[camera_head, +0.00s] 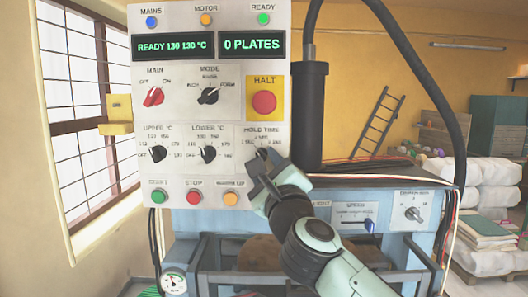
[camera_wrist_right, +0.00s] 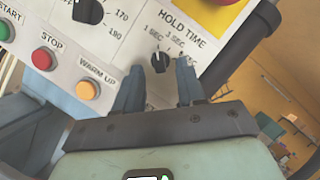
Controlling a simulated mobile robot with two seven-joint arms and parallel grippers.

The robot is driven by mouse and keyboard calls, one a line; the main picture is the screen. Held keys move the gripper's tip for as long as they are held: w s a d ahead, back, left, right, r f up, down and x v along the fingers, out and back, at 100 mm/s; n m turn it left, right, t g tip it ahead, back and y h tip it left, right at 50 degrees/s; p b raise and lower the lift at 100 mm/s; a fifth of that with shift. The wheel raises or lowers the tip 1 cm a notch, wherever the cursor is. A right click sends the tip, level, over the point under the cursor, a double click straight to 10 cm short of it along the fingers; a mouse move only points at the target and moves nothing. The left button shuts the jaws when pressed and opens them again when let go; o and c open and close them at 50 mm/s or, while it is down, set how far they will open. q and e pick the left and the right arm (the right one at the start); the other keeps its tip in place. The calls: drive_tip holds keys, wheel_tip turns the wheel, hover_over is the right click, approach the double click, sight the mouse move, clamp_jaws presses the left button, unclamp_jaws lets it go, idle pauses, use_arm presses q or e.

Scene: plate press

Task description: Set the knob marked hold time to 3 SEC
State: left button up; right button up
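The hold time knob (camera_wrist_right: 160,62) is a small black dial on the white control panel (camera_head: 222,112). In the wrist view it sits between the two dark fingers of my right gripper (camera_wrist_right: 160,78), with a gap on each side. Labels in SEC surround the knob; 1 SEC is at its left, and the right-hand label is partly hidden. A pale mark shows near the knob's top, but its exact setting is hard to read. In the head view my right gripper (camera_head: 261,164) covers most of the knob. My left gripper is not in view.
The red HALT button (camera_head: 264,102) is just above the knob. The upper (camera_head: 158,153) and lower (camera_head: 208,154) temperature knobs are to the left. The START, STOP and orange warm-up (camera_head: 231,198) buttons run below. A black cylinder (camera_head: 311,115) stands right of the panel.

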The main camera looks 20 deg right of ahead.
drive_tip(key=shift+x, duration=1.15)
drive_tip(key=shift+s, duration=0.1)
clamp_jaws()
drive_tip(key=shift+s, duration=0.1)
drive_tip(key=shift+r, duration=0.1)
